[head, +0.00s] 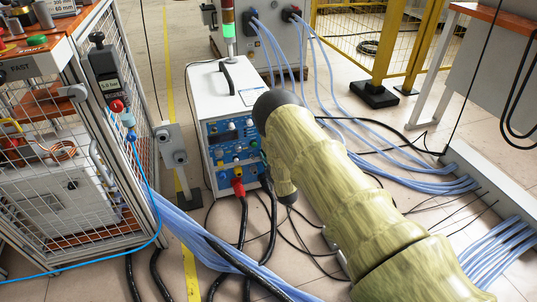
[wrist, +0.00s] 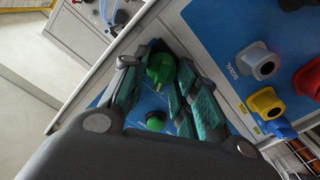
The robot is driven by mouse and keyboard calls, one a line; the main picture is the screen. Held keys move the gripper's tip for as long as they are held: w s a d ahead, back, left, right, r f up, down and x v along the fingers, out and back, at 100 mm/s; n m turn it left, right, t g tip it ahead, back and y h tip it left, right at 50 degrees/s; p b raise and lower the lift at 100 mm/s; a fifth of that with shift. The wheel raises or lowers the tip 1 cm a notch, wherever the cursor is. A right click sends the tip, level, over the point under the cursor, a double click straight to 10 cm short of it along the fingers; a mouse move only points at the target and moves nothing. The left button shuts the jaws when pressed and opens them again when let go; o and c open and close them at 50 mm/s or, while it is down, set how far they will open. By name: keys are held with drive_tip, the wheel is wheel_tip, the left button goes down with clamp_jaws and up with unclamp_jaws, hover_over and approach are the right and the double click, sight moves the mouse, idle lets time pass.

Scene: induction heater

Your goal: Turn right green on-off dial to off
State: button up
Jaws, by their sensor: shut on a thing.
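In the wrist view, my gripper (wrist: 166,76) is closed around a green dial (wrist: 161,69), with one teal-padded finger on each side. The dial sits on the blue control panel (wrist: 218,52). A second green knob (wrist: 155,122) lies between the fingers, nearer the palm. The dial's pointer and off mark cannot be read. In the head view, the blue panel (head: 222,150) is on the front of the white heater cabinet (head: 207,98). My arm covers its right side, hiding the gripper and the held dial.
In the wrist view, grey (wrist: 258,61), yellow (wrist: 265,102) and red (wrist: 311,78) connectors stick out beside the gripper. In the head view, a red plug (head: 238,187) with black cables hangs low on the panel. A mesh cage (head: 60,150) stands left; blue hoses (head: 400,167) run right.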

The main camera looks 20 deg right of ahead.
drive_tip(key=shift+f+n+p, duration=0.1)
drive_tip(key=shift+n+p, duration=0.2)
drive_tip(key=shift+n, duration=1.3)
drive_tip(key=o, duration=0.7)
drive_tip(key=shift+c, duration=0.2)
drive_tip(key=s, duration=1.2)
drive_tip(key=shift+d, duration=0.15)
drive_tip(key=shift+s, duration=0.1)
